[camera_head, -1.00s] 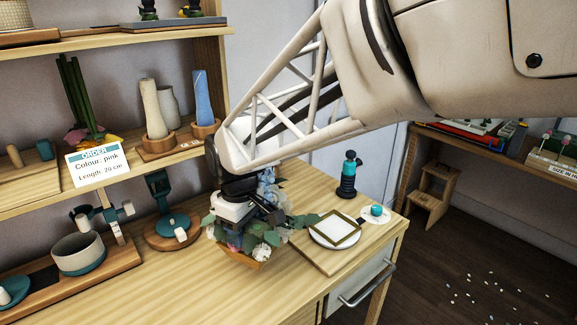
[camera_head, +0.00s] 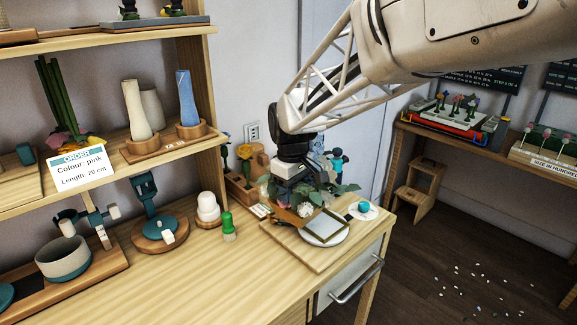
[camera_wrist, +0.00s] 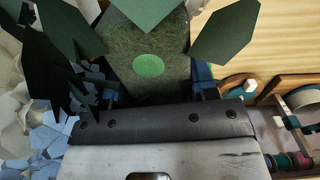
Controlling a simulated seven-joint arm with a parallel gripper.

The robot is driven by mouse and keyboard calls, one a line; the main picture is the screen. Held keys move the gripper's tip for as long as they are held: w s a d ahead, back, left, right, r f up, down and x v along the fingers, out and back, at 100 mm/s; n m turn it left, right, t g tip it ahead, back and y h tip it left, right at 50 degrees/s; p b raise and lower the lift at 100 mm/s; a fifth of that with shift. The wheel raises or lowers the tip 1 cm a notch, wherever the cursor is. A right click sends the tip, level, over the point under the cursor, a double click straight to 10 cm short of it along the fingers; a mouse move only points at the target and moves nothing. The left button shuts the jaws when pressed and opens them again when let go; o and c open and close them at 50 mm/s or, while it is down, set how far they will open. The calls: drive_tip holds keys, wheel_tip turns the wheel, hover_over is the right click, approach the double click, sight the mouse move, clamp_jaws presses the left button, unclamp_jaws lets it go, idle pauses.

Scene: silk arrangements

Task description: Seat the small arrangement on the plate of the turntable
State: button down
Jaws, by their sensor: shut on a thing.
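My gripper (camera_head: 293,186) is shut on the small arrangement (camera_head: 306,209), which has green leaves, pale and blue flowers and a brown base. In the wrist view, my gripper (camera_wrist: 155,95) holds a dark green block (camera_wrist: 150,80) with a light green disc, among leaves and blue petals. The turntable (camera_head: 338,239) is a white round piece at the bench's right end, bearing a square gold-rimmed plate (camera_head: 326,226). The arrangement is at the plate's back left in the picture, overlapping its edge. I cannot tell its height above the plate.
A teal cup on a white disc (camera_head: 364,208) stands right of the plate. A dark teal-topped stand (camera_head: 337,160) is partly hidden behind the arrangement. A wooden holder with yellow flowers (camera_head: 245,155) and a green bottle (camera_head: 228,228) stand left. The front bench is clear.

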drive_tip(key=shift+m, duration=0.7)
drive_tip(key=w+d, duration=0.1)
drive_tip(key=d, duration=0.1)
drive_tip(key=w+d, duration=0.4)
drive_tip(key=d, duration=0.1)
drive_tip(key=shift+d+r, duration=0.1)
drive_tip(key=shift+r, duration=0.1)
drive_tip(key=shift+f, duration=0.1)
drive_tip(key=shift+f, duration=3.3)
drive_tip(key=shift+f, duration=0.6)
unclamp_jaws()
drive_tip(key=shift+s, duration=0.1)
drive_tip(key=shift+r, duration=3.45)
